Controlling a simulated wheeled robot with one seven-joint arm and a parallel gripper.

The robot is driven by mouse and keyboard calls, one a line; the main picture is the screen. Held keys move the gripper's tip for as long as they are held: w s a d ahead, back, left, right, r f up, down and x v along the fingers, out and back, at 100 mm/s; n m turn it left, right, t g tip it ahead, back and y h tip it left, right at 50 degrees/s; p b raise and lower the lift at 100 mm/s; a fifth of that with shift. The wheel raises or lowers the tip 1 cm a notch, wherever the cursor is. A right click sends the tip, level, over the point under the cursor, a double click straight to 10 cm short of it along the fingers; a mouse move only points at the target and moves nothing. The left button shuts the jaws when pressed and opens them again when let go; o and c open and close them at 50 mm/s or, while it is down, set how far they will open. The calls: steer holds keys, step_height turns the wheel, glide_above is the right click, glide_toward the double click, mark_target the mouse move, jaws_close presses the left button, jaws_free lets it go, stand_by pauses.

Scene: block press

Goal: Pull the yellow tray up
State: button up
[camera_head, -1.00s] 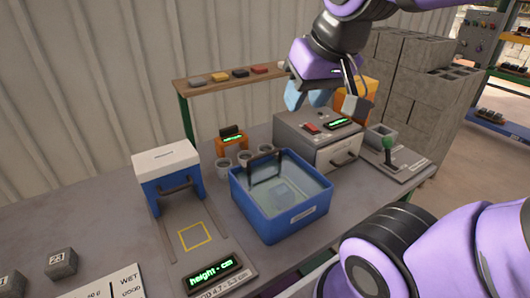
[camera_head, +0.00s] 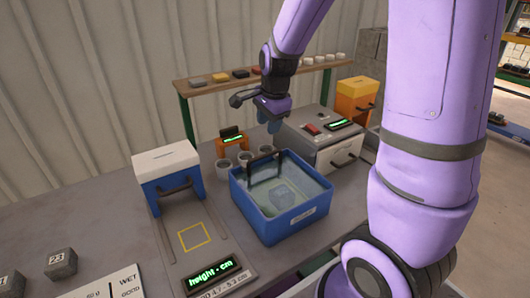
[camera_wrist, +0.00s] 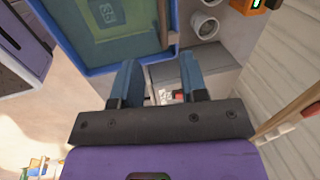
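The blue tub (camera_head: 268,222) on the bench holds what looks like clear liquid, with a pale block (camera_head: 285,195) in it. A dark upright handle (camera_head: 266,160) stands at the tub's back side. In the wrist view a yellow-green tray surface (camera_wrist: 95,42) shows inside the tub (camera_wrist: 155,58), under the block (camera_wrist: 105,12); its edges are unclear. My gripper (camera_head: 269,120) hangs behind and above the tub, apart from the handle. In the wrist view its blue fingers (camera_wrist: 160,80) are spread with nothing held between them.
A grey machine (camera_head: 350,150) stands right of the tub. Small cups (camera_head: 223,167) and an orange display (camera_head: 231,142) stand behind it. A white-topped blue box (camera_head: 165,163) is at left. A shelf (camera_head: 195,92) runs along the back. Bench space left of the tub is fairly clear.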

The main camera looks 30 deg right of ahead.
mark_target(264, 155)
steer(key=shift+m, duration=0.4)
steer(key=x, duration=1.2)
steer(key=shift+w+d+f, duration=0.25)
jaws_close()
